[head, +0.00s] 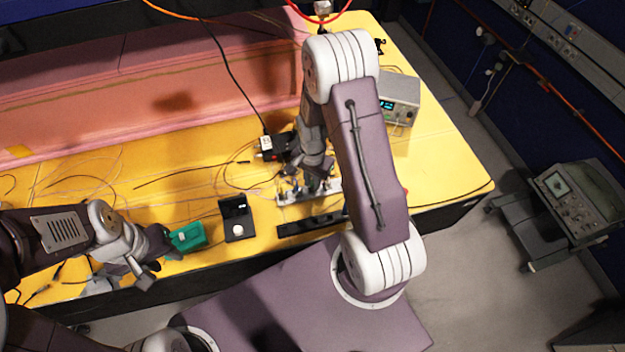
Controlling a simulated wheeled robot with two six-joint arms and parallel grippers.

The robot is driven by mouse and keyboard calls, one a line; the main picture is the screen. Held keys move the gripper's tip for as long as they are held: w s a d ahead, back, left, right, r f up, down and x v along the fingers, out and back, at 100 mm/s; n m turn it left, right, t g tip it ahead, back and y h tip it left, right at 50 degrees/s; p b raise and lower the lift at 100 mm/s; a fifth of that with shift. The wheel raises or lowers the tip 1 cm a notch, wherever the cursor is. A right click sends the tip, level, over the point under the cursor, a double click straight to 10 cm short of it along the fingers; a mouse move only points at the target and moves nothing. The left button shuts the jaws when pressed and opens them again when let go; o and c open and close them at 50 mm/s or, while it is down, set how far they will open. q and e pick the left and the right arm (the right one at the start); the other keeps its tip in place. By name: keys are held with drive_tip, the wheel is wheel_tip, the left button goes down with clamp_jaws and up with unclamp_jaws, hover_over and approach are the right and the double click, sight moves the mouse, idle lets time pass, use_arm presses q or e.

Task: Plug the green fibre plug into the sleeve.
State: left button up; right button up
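My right gripper (316,183) points down over a pale metal strip (333,187) with several small fittings on the yellow bench. The arm hides much of it, so I cannot tell whether its fingers are shut on anything. I cannot make out the green fibre plug or tell which small fitting is the sleeve. My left gripper (157,266) is at the bench's front edge at the left. Its fingers look spread and empty, just left of and below a green box (188,237).
A black holder with a white knob (237,219) and a dark bar (311,224) lie near the front edge. A black box (276,147) and a grey instrument (399,97) stand behind. Thin fibres and cables (190,174) cross the bench. A pink foam wall (150,95) closes the back.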

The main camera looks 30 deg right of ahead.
drive_tip(key=o, duration=0.4)
drive_tip(key=shift+r, duration=0.15)
wheel_tip(320, 180, up, 9)
drive_tip(key=shift+f+b, duration=0.1)
drive_tip(key=shift+b, duration=0.5)
